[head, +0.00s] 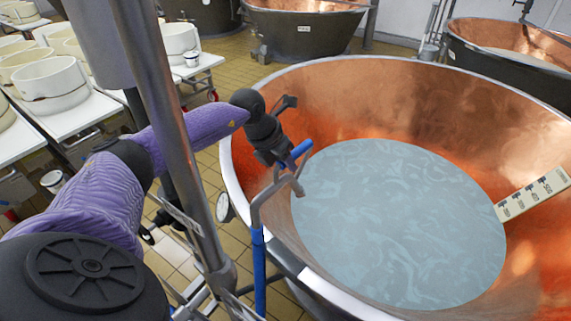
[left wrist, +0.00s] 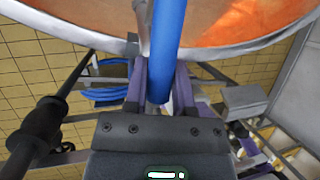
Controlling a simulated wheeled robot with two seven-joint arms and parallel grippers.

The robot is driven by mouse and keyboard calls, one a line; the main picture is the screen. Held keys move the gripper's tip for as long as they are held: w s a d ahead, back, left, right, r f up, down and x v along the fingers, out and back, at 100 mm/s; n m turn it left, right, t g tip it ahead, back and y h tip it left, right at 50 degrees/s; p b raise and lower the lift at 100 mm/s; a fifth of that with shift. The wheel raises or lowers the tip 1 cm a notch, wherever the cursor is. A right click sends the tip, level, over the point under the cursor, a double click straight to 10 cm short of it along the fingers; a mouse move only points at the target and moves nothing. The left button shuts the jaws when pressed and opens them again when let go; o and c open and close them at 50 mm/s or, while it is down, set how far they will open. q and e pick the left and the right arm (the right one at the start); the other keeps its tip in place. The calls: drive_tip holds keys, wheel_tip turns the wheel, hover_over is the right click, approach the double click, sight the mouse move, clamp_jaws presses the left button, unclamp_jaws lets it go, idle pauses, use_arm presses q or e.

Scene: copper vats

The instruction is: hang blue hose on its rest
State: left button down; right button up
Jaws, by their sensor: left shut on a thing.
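My left gripper (head: 287,160) is at the left rim of the near copper vat, its arm coming in from the left. It is shut on the blue hose, of which a short piece (head: 300,149) shows at the fingers in the head view. In the left wrist view the blue hose (left wrist: 168,45) runs between the two purple fingers (left wrist: 158,88). A grey bent metal piece (head: 257,205) stands just below the gripper, with a blue length (head: 260,270) under it. I cannot tell whether this piece is the rest or touches the hose. My right gripper is not in view.
The copper vat (head: 440,85) holds pale liquid (head: 400,225), with a measuring stick (head: 533,195) at right. A steel post (head: 170,120) stands left of the gripper. Blue coils (left wrist: 105,92) lie below in the left wrist view. Tables with white moulds (head: 52,85) stand at left.

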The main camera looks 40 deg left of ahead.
use_arm(q)
wheel_tip(320, 180, up, 8)
drive_tip(key=p, duration=0.5)
drive_tip(key=shift+r, duration=0.15)
idle(0.9)
